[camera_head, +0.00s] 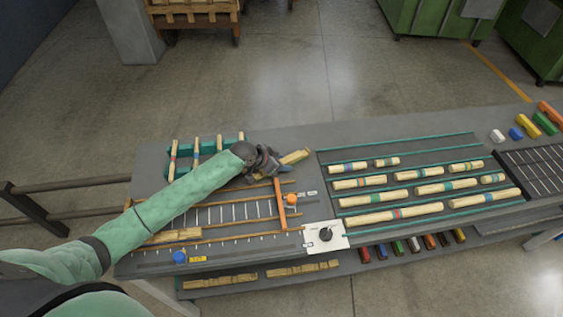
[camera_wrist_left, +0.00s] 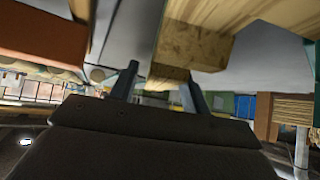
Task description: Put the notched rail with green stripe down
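My left gripper (camera_head: 268,163) is low over the back of the workbench (camera_head: 330,137). A pale wooden rail (camera_head: 297,156) sticks out to the right from under it and appears notched. The gripper and arm hide its middle, and I see no green stripe on it. In the left wrist view, the two dark fingers (camera_wrist_left: 160,85) stand apart with pale wood (camera_wrist_left: 195,45) between and beyond them. A gap shows by the left finger, and I cannot tell whether they grip the wood. My right gripper is not in view.
A teal rack (camera_head: 208,147) with striped rails is behind my left arm. An orange bar (camera_head: 280,203) and orange knob (camera_head: 291,199) are just in front of the gripper. Several striped rails (camera_head: 395,213) lie in rows at right. A white plate with a black knob (camera_head: 325,236) is at the front.

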